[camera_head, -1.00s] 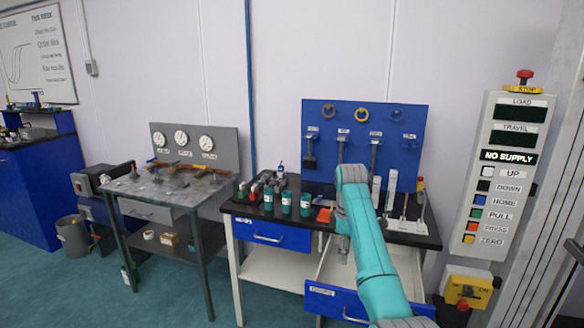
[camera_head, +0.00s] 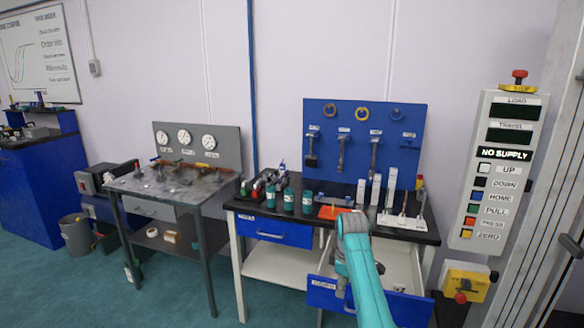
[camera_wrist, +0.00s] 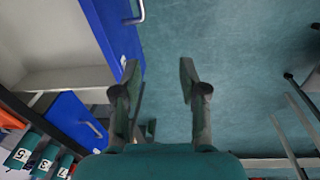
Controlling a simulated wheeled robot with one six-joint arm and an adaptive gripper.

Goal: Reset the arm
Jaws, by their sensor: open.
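My gripper (camera_wrist: 160,85) is open and empty in the wrist view, its two fingers apart above the teal floor. In the head view my teal arm reaches forward at the lower middle, its wrist in front of the open lower drawer (camera_head: 325,287) of the black-topped workbench (camera_head: 270,207). The gripper itself is mostly hidden behind the arm there. The blue drawer front (camera_wrist: 115,40) also shows in the wrist view, left of the fingers.
Teal jars (camera_head: 289,199) and an orange item (camera_head: 334,212) stand on the bench, below a blue tool board (camera_head: 365,150). A second drawer (camera_head: 275,231) is shut. A control panel (camera_head: 500,170) reading NO SUPPLY stands at the right. Floor is clear at the front left.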

